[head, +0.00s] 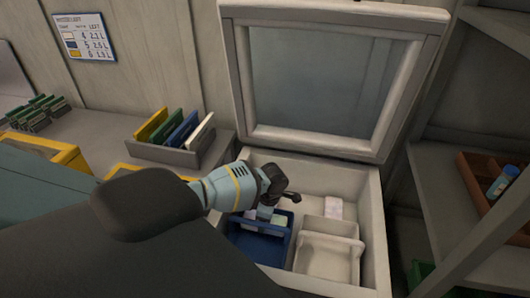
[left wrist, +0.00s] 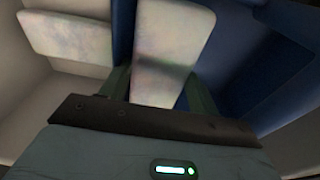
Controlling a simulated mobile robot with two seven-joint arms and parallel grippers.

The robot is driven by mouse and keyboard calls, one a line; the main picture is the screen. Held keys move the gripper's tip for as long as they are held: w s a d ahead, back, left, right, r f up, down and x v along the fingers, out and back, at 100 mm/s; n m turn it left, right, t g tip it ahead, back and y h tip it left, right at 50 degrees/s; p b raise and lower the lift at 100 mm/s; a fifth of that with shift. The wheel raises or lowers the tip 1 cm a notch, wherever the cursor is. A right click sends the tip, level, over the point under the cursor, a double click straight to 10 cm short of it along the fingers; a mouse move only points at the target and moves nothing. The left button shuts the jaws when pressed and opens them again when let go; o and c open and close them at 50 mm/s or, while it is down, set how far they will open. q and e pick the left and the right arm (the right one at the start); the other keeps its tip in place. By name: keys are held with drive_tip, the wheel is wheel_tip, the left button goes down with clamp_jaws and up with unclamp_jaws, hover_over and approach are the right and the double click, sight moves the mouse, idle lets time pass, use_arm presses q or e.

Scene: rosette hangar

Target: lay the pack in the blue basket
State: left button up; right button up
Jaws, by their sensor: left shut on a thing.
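The blue basket (head: 258,248) stands at the left inside an open white chest, and its blue wall fills the right of the left wrist view (left wrist: 262,75). My left gripper (head: 268,209) is over the basket's back part. In the left wrist view its fingers (left wrist: 160,88) are shut on a pale, mottled pack (left wrist: 172,42). A bit of a pale pack shows by the gripper in the head view (head: 280,221). Whether the held pack touches the basket is unclear. Another pale pack (left wrist: 62,36) lies to the left in the wrist view. My right gripper is not in view.
A white basket (head: 327,262) stands right of the blue one, with a pale pack (head: 333,207) behind it. The chest's glazed lid (head: 322,80) stands open at the back. A rack of coloured cards (head: 170,153) is on the left counter. Shelves (head: 450,185) stand at the right.

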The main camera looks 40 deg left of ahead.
use_arm(q)
drive_tip(key=o, duration=1)
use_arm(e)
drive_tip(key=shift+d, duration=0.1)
use_arm(q)
drive_tip(key=shift+w+r, duration=0.1)
drive_tip(key=shift+r, duration=0.15)
drive_tip(key=r, duration=0.4)
drive_tip(key=d+r+p, duration=0.1)
drive_tip(key=r, duration=0.3)
drive_tip(key=r+p, duration=0.1)
drive_tip(key=r, duration=0.3)
drive_tip(key=shift+w+d+r, duration=0.15)
drive_tip(key=shift+w+r, duration=0.1)
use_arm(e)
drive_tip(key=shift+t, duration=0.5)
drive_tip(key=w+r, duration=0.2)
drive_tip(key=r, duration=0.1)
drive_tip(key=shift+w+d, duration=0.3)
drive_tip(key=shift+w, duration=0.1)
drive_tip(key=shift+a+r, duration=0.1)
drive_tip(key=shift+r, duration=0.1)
use_arm(q)
drive_tip(key=shift+f, duration=0.1)
